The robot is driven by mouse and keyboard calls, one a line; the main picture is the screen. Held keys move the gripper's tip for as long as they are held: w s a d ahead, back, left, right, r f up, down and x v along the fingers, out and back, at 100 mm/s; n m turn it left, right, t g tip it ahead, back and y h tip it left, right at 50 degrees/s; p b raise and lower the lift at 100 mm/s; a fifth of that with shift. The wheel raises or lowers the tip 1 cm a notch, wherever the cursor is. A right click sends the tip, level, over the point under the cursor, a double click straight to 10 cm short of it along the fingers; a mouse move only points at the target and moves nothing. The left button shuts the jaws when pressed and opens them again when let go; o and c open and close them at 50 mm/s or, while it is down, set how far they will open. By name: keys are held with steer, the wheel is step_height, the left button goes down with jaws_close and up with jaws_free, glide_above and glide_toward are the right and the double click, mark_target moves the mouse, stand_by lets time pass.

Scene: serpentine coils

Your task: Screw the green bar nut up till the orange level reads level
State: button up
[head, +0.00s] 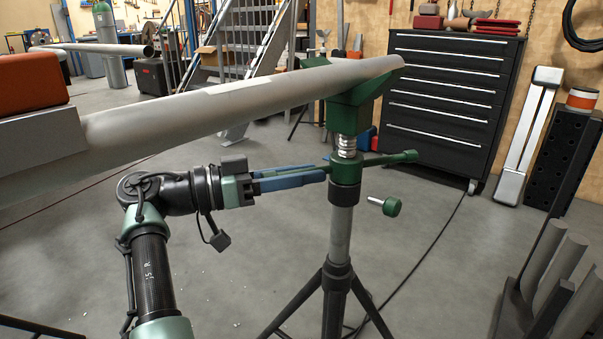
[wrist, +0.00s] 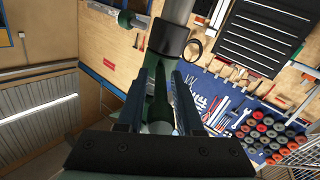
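The green bar nut (head: 350,166) sits on the threaded post of a tripod stand, under a green V-head (head: 353,105). One bar arm points right. The other points left between the blue fingers of my gripper (head: 318,172). In the wrist view the green bar (wrist: 157,85) lies between the two fingers (wrist: 160,90); whether they press on it I cannot tell. The grey pipe (head: 270,95) rests in the V-head and rises to the right in the picture. An orange block (head: 30,100) sits on a grey block at the left; no bubble or reading shows.
A green side knob (head: 391,206) sticks out right of the stand, below the nut. The tripod legs (head: 340,285) spread below. A black drawer cabinet (head: 450,95) stands behind. A rack of upright pipes (head: 560,280) is at the lower right.

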steer(key=shift+o, duration=0.5)
steer(key=shift+a, duration=0.1)
steer(key=shift+a, duration=0.2)
steer(key=p+v, duration=0.3)
steer(key=v, duration=0.9)
steer(key=shift+s+a, duration=0.2)
